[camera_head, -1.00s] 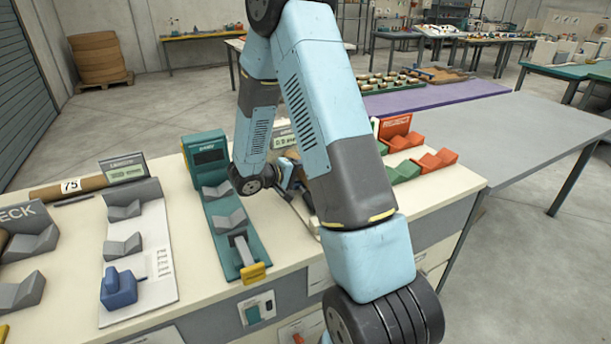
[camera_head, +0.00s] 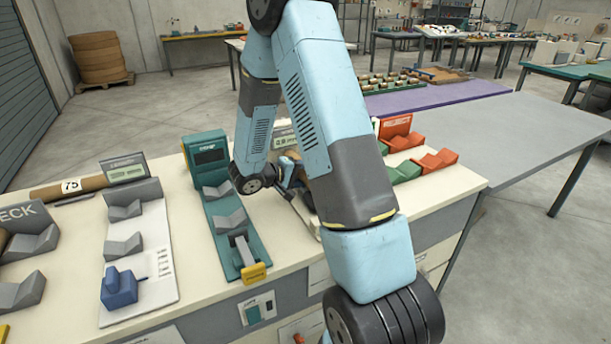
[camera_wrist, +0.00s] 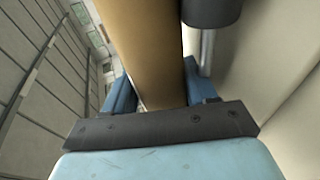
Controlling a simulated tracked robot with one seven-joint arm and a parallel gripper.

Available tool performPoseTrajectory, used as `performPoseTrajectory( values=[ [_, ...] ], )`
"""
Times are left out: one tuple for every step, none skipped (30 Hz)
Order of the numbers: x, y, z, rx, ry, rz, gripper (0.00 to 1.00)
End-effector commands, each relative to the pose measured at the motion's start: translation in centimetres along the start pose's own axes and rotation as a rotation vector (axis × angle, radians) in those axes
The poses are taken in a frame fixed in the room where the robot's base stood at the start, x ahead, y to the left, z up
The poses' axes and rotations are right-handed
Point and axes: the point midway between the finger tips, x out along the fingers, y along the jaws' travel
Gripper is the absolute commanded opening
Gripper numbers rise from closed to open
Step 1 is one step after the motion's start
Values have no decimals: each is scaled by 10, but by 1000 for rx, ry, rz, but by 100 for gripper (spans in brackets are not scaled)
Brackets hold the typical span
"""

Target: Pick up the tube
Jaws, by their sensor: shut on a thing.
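In the wrist view, a brown cardboard tube (camera_wrist: 143,45) runs between the two blue fingers of my gripper (camera_wrist: 155,92). The fingers are shut on it, one on each side. In the head view my gripper is mostly hidden behind my own arm, over the right half of the bench. Only a small tan part of the held tube (camera_head: 291,155) shows there. I cannot tell whether it still touches a support.
Another brown tube marked 75 (camera_head: 95,183) lies at the bench's left. A teal fixture (camera_head: 238,236) with grey V-blocks stands left of my arm. Green (camera_head: 404,172) and red (camera_head: 438,160) V-blocks stand right of it. In the wrist view a dark cylinder on a post (camera_wrist: 211,10) is close beside the tube.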

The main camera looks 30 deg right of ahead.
Motion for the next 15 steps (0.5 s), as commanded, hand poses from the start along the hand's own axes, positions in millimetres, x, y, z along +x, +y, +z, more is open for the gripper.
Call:
performPoseTrajectory(
  values=[
    [-2,4,-1,2,2,1,20],
    [-3,7,-1,3,2,1,20],
    [-4,12,-1,4,2,2,20],
    [-6,16,-2,5,2,2,20],
    [-7,20,-2,5,2,2,20],
    [-10,26,-2,6,2,2,20],
    [-12,30,0,5,3,2,20],
    [-15,34,4,4,4,2,20],
    [-19,39,8,3,4,2,20],
    [-22,43,12,5,4,2,20],
    [-25,47,16,5,3,2,20],
    [-29,53,20,5,3,2,20],
    [-32,57,23,5,4,2,20],
    [-35,61,27,5,4,2,20],
    [-39,66,32,5,4,2,20]
  ],
)
